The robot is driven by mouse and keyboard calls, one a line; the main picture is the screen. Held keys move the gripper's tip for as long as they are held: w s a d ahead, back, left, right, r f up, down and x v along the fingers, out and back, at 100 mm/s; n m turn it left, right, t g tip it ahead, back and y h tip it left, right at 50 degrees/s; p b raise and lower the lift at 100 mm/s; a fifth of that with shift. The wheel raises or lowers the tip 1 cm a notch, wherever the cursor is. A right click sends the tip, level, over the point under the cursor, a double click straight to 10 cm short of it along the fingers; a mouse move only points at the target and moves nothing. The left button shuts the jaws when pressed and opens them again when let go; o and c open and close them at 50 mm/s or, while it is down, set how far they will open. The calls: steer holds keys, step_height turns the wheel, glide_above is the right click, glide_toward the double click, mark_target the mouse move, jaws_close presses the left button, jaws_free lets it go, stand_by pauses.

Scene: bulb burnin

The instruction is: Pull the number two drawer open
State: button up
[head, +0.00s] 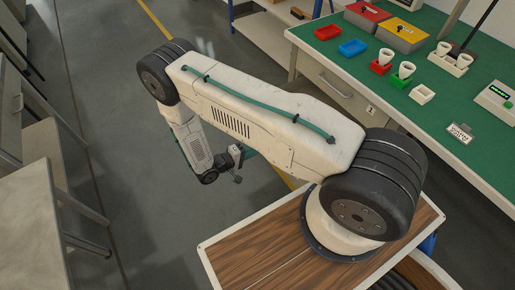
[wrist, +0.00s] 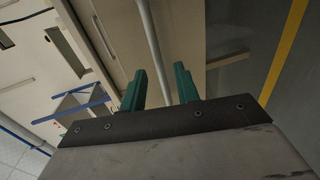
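The number two drawer cannot be made out; no number 2 shows in either view. In the head view, a pale drawer front (head: 326,82) with a bar handle and a "1" plate (head: 370,109) sits shut under the green-topped bench. My arm hides the bench front further right. My gripper (wrist: 159,70) has its two green fingers apart in the wrist view, with nothing held between them. A thin grey bar (wrist: 150,38) runs behind the gap; I cannot tell whether it is a handle or a leg. In the head view, the fingers are mostly hidden behind my arm.
The green bench top (head: 440,109) holds coloured bins, bulbs in holders, a sign (head: 460,133) and a meter (head: 497,101). Grey cabinets (head: 50,190) stand at the left. The grey floor (head: 105,85) with a yellow line is clear between them.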

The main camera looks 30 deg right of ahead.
steer(key=v, duration=0.5)
stand_by(0.5)
steer(key=s+r+n+g+y, duration=0.1)
steer(key=s+r+g+y, duration=0.3)
steer(key=r, duration=1.1)
steer(key=s+r+n+g+y, duration=0.1)
steer(key=s+r+g+y, duration=0.3)
steer(key=r, duration=1.2)
steer(key=s+d+r+m+t+y, duration=0.1)
steer(key=s+r+t+y, duration=0.2)
steer(key=s+r, duration=0.4)
steer(key=s+d+r+m+t+y, duration=0.1)
steer(key=s+r+t+y, duration=0.3)
steer(key=r, duration=1.1)
steer(key=s+d+t, duration=0.1)
steer(key=s, duration=0.2)
steer(key=shift+s+d+m+y, duration=0.25)
steer(key=shift+s+m+y, duration=0.05)
steer(key=shift+s+m, duration=0.1)
